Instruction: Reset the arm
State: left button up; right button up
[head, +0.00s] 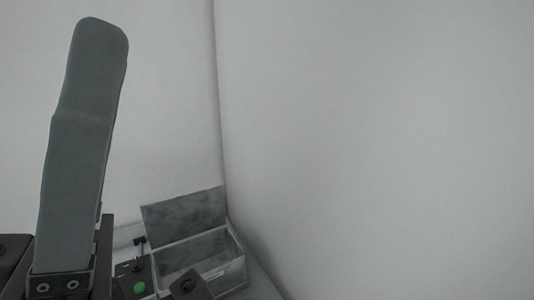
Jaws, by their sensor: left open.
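My left gripper (90,70) stands close to the camera on the left side of the head view, pointing up. A long grey-green finger pad shows, fixed to a dark mount with two screws at the bottom. The gap between the fingers is hidden from this angle, and nothing is seen held. The gripper is open. My right gripper is not in view.
Low at the bottom centre stands a clear-walled box (232,269) with its grey lid (184,215) raised. Left of it is a dark unit with a green round button (139,287). Pale walls meet in a corner behind; the right side is clear.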

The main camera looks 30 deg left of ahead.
pick_arm(q)
jog(key=w+a+f+g+y, duration=0.2)
jog(key=w+f+g+y, duration=0.1)
jog(key=w+f+y, duration=0.3)
notch_tip(320, 180, up, 40)
jog(key=w+p, duration=0.1)
jog(key=p, duration=3.7)
jog(key=shift+d+f+y, duration=0.2)
jog(key=shift+d+y, duration=0.15)
jog(key=shift+y, duration=0.05)
jog(key=shift+c, duration=0.3)
